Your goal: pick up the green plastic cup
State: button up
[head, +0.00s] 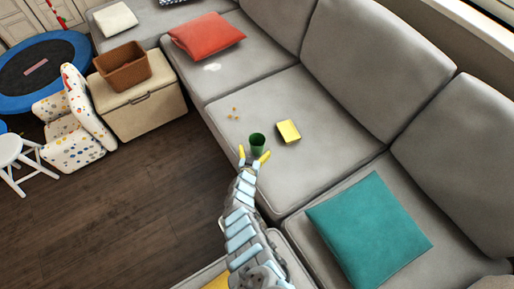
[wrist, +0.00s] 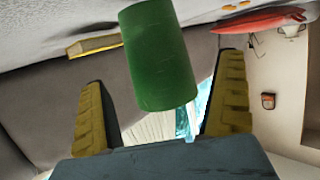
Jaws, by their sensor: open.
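The green plastic cup (head: 257,143) stands on the grey sofa seat, near its front edge, in the head view. In the wrist view the green cup (wrist: 160,58) is large and lies in front of the gap between the fingers. My gripper (head: 255,156) is open, with its yellow fingers at the near side of the cup, one to the left and one to the right. In the wrist view the open gripper (wrist: 165,110) shows its two yellow fingers spread apart. Whether the fingertips touch the cup cannot be told.
A yellow block-like object (head: 288,131) lies just right of the cup; it also shows in the wrist view (wrist: 95,45). Small orange bits (head: 234,113) lie behind the cup. A teal cushion (head: 369,230) and a red cushion (head: 207,36) lie on the sofa. The backrest rises at right.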

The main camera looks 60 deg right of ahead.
aim_at(255, 150)
jog(key=b+x, duration=0.2)
jog(key=x, duration=0.1)
jog(key=shift+f, duration=0.15)
jog(key=shift+w+d+b, duration=0.1)
jog(key=shift+d+b, duration=0.45)
jog(key=shift+b, duration=0.1)
jog(key=c, duration=1.2)
